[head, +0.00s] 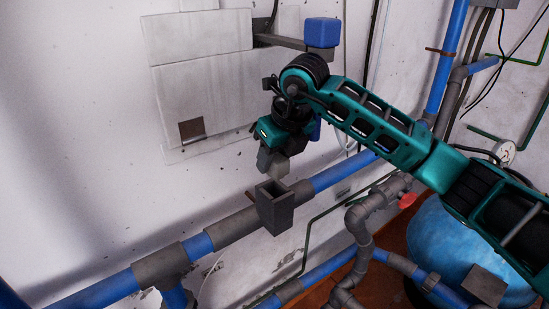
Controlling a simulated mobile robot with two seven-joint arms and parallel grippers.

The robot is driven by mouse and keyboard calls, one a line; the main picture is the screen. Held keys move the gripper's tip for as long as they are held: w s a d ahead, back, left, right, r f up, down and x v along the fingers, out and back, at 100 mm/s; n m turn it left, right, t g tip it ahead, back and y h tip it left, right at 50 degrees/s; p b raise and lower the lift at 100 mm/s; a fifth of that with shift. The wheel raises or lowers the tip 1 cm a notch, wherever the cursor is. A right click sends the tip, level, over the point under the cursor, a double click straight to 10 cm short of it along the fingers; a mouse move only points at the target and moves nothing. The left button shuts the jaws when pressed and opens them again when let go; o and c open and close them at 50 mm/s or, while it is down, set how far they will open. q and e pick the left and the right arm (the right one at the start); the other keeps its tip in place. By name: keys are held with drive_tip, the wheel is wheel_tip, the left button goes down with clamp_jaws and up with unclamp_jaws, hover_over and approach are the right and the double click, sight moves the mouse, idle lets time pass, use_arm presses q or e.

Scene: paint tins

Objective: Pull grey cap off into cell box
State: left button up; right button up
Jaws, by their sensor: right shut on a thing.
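My right gripper (272,158) comes in from the right and points downward in front of the white wall. It is shut on a small light-grey piece (269,164), which looks like the grey cap; the fingers hide part of it. Just below is a dark grey open-topped box (275,212), which looks like the cell box. The grey piece is above the box's opening, and a small gap seems to separate them. The inside of the box is mostly in shadow. My left gripper is not in view.
A blue and grey pipe (232,227) runs behind the box. A blue block (322,33) sits on a bracket above my arm. A blue tank (450,250), a red valve handle (407,199) and grey pipes (357,222) stand at lower right.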

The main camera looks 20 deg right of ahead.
drive_tip(key=shift+r+p, duration=1.05)
drive_tip(key=shift+r, duration=0.75)
drive_tip(key=shift+r+p, duration=1.3)
drive_tip(key=shift+r, duration=0.7)
